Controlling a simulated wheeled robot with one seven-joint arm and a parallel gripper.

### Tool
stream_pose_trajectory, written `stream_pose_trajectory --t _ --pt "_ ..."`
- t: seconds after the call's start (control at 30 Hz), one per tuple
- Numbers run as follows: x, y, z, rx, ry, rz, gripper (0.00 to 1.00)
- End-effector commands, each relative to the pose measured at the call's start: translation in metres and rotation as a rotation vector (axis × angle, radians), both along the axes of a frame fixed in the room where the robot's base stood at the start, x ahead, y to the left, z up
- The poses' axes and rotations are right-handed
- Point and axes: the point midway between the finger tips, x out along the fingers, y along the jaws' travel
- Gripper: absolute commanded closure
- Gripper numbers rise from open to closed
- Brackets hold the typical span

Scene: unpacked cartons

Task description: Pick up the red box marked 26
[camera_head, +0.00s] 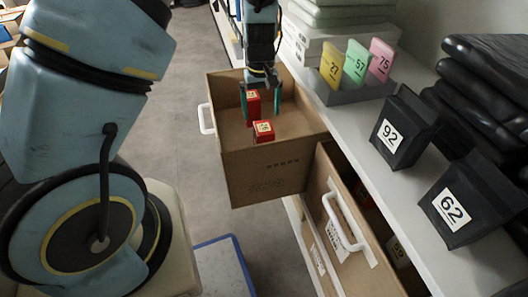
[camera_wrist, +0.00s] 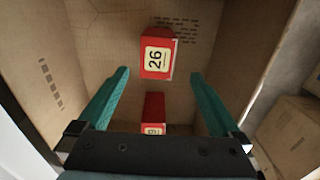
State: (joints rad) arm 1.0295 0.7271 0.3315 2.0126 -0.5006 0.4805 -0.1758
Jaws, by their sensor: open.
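The red box marked 26 (camera_wrist: 157,53) lies in an open brown carton, its pale label facing up in the wrist view. I take it to be the nearer of two red boxes in the head view (camera_head: 264,132). A second red box (camera_wrist: 154,106) lies between my fingers in the wrist view; its label is partly hidden by my gripper's body. It also shows in the head view (camera_head: 253,103). My gripper (camera_head: 261,115) points down into the carton, open and empty. In the wrist view (camera_wrist: 159,74), box 26 lies just beyond the fingertips.
The carton (camera_head: 245,172) has walls all around and a white handle. A second carton (camera_head: 348,215) stands nearer, beside the shelf (camera_head: 345,130). The shelf holds coloured cards (camera_head: 356,62), black bins marked 92 (camera_head: 403,122) and 62 (camera_head: 470,200), and dark stacked packs (camera_head: 490,65).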

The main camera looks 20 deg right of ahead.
Motion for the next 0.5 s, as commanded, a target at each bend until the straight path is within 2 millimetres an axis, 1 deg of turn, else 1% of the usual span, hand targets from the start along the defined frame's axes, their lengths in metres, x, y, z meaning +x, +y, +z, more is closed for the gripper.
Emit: stream_pose_trajectory --t 0.03,0.13,0.27,0.4,0.5 --pt "-0.002 -0.006 -0.009 0.004 -0.003 -0.005 0.00" --pt "-0.003 -0.010 -0.017 0.006 -0.004 -0.005 0.00" --pt "-0.003 -0.010 -0.033 0.007 -0.002 -0.004 0.00" --pt "-0.003 -0.009 -0.055 0.007 -0.002 -0.004 0.00" --pt "-0.003 -0.009 -0.065 0.006 -0.003 -0.006 0.00"
